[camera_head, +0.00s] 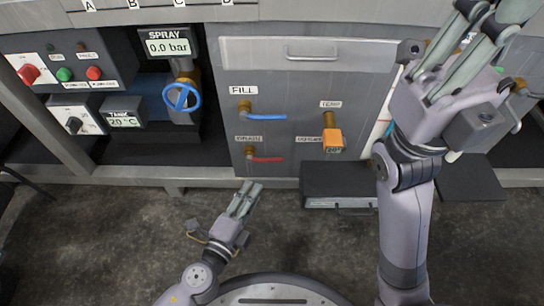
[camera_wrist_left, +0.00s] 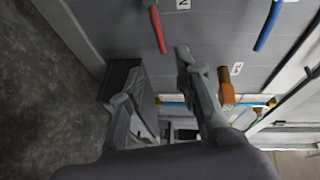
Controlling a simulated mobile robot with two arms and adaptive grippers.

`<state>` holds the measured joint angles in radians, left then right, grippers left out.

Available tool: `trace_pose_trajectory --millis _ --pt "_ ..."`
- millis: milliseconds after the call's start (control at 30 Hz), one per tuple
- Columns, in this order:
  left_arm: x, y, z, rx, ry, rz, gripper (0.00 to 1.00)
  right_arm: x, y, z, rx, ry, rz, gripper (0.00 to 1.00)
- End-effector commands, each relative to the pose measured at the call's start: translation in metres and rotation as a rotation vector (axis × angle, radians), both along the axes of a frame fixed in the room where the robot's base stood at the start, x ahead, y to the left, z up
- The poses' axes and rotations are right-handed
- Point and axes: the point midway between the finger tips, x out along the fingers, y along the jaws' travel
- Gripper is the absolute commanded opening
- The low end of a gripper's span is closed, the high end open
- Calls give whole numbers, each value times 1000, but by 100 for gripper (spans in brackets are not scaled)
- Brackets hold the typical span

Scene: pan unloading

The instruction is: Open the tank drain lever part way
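The drain lever, a red handle (camera_head: 266,159) on a brass valve, points right, nearly level, low on the grey tank front. Its label is too small to read in the head view. The red handle (camera_wrist_left: 157,30) also shows near the top of the left wrist view. My left gripper (camera_head: 250,187) is below the lever and apart from it. In the wrist view its two fingers (camera_wrist_left: 150,76) stand apart with nothing between them. My right gripper (camera_head: 493,12) is raised at the upper right, its fingers apart and empty.
A blue FILL lever (camera_head: 267,117) is above the red one. An orange-handled valve (camera_head: 333,139) is to the right. A dark step-like box (camera_head: 340,180) stands below the tank front. A blue handwheel (camera_head: 181,97) is at the left. The floor in front is mostly clear.

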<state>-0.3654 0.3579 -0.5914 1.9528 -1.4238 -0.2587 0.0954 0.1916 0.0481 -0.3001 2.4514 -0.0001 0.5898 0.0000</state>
Motion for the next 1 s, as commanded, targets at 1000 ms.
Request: trace_pose_trajectory --millis 1000 --pt "125 -54 -18 0 0 -1 31 0 0 2 1 -4 0 0"
